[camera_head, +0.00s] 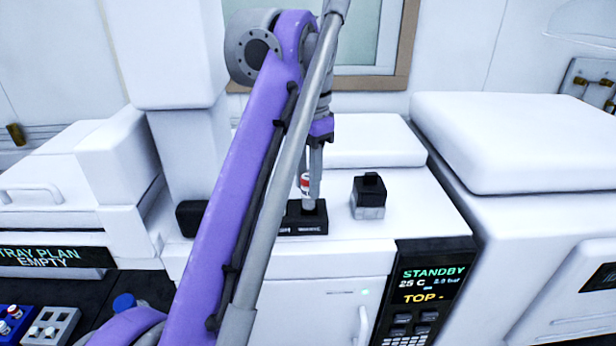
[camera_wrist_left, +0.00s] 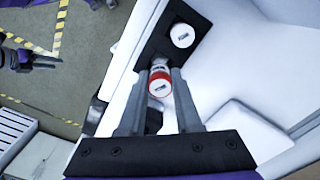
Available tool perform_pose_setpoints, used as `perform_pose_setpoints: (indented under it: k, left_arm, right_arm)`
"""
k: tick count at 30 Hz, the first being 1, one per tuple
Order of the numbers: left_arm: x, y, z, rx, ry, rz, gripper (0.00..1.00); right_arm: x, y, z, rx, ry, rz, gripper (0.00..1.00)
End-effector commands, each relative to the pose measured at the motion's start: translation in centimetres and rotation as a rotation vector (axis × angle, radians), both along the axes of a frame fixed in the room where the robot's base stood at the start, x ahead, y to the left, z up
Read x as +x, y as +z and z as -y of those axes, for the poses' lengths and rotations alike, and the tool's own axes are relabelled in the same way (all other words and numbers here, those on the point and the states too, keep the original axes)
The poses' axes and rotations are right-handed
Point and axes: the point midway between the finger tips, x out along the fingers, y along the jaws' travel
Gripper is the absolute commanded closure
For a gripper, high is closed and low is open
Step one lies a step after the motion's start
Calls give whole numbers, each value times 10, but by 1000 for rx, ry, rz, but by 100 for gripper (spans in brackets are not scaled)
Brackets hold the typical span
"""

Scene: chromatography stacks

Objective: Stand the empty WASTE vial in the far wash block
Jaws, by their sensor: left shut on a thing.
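My left gripper (camera_wrist_left: 159,92) is shut on a vial with a white cap and a red band (camera_wrist_left: 159,84). In the head view this vial (camera_head: 305,183) is upright, just over a black block (camera_head: 303,226) on the white instrument top. A second white-capped vial (camera_wrist_left: 182,35) stands in the same block at its other end in the wrist view. The fingers hide part of the block, and I cannot tell whether the held vial's base is in a hole. The vial's name is not readable. A dark two-pronged shape (camera_wrist_left: 32,61), perhaps my right gripper, shows at the wrist view's left.
A black-topped block with a clear grey base (camera_head: 368,197) stands right of the black block. A black box (camera_head: 190,218) is to its left. Blue and grey racks (camera_head: 48,328) sit at lower left. A "STANDBY" display (camera_head: 430,283) is on the front. The instrument top at right is bare.

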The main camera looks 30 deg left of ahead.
Motion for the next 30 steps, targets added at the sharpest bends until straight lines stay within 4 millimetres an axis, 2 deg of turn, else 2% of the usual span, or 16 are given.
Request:
perform_pose_setpoints:
  k: [13, 30]
  left_arm:
    - [0, -1, 0, 0, 0, 0, 100]
    - [0, -21, 0, 0, 0, 0, 100]
  right_arm:
    - [0, 1, 0, 0, 0, 1, 50]
    - [-8, -13, 0, 0, 0, -15, 50]
